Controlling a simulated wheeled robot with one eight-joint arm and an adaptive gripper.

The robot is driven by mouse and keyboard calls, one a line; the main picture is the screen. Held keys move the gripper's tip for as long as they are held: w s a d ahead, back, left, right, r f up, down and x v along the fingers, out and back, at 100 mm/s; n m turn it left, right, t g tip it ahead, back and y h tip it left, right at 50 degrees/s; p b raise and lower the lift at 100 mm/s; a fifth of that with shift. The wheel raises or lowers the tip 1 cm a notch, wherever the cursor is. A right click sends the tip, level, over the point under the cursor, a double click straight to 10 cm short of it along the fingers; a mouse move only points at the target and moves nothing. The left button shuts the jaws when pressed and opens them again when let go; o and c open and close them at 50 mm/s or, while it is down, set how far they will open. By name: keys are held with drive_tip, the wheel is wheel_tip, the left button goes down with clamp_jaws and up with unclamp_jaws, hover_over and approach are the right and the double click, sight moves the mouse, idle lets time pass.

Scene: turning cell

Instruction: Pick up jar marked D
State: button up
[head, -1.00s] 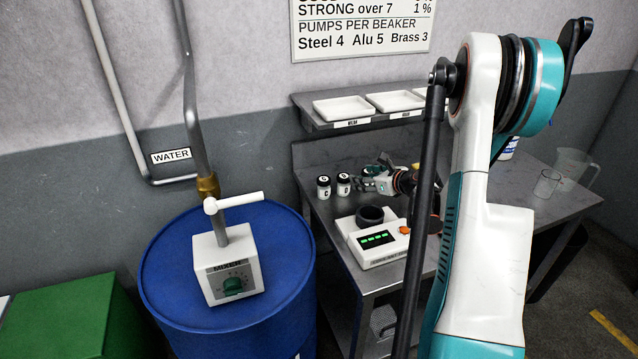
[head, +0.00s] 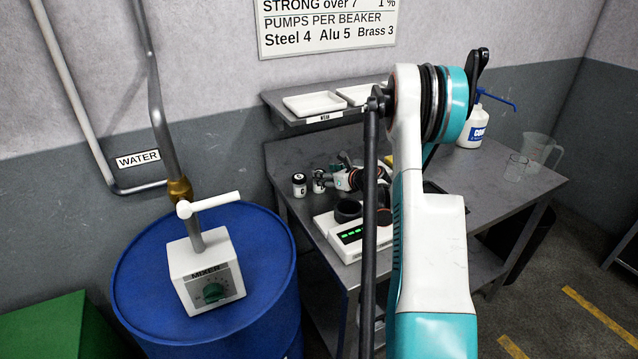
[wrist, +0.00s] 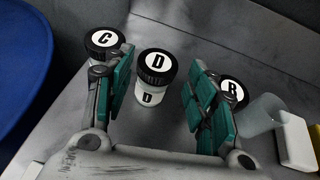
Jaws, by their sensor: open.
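The jar marked D (wrist: 152,84) is white with a black lid and stands upright on the metal bench. In the wrist view it sits between the two fingers of my gripper (wrist: 152,100), which is open, with gaps to both sides. In the head view my gripper (head: 336,179) is at the bench's left part, close to the jar (head: 319,181), which it partly covers. The jar marked C (wrist: 97,60) stands just left of jar D, outside the left finger. A jar marked R or B (wrist: 232,92) is partly hidden behind the right finger.
A white instrument with a green display (head: 350,235) and a dark cup sits in front of my gripper. A shelf with white trays (head: 312,105) hangs above the bench. A blue barrel (head: 130,275) stands left. A clear beaker (wrist: 258,112) is right of the fingers.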

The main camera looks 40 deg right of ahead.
drive_tip(key=b+x, duration=0.1)
drive_tip(key=x, duration=0.3)
drive_tip(key=shift+w+a+f, duration=0.15)
drive_tip(key=c, duration=0.9)
